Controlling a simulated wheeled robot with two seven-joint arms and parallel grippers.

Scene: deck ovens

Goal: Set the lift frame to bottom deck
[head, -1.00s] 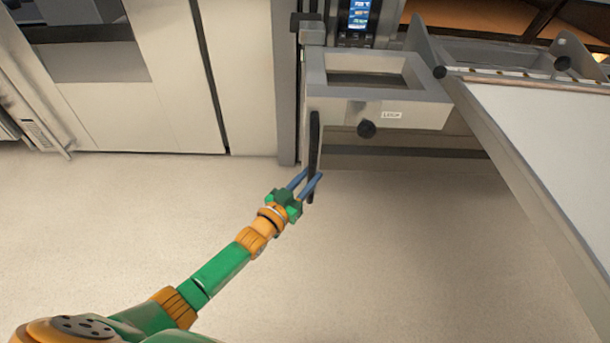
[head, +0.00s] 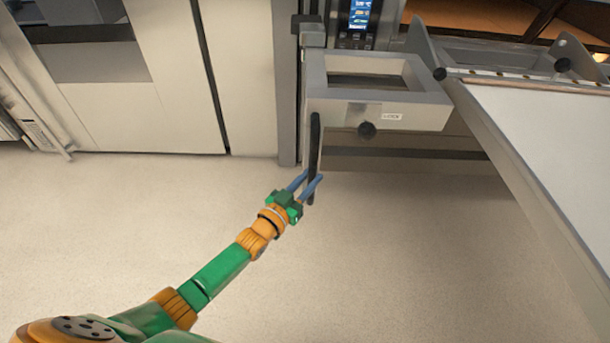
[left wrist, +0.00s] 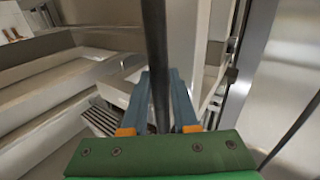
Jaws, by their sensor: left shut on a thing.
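The lift frame is a grey boxy frame (head: 434,113) with a rectangular opening on top, a "LOCK" label and a black knob (head: 367,129) on its front. A black upright handle bar (head: 315,133) runs down its left side. My left gripper (head: 312,182) is shut on the lower part of this bar, with its blue fingers on either side of it. In the left wrist view the dark bar (left wrist: 155,45) passes between the fingers (left wrist: 160,100). My right gripper does not show.
A sloping pale loading surface (head: 545,130) with grey side rails joins the frame on the right. A lit control panel (head: 360,15) is behind the frame. Pale cabinet doors (head: 170,80) stand at the left. The floor (head: 400,260) in front is clear.

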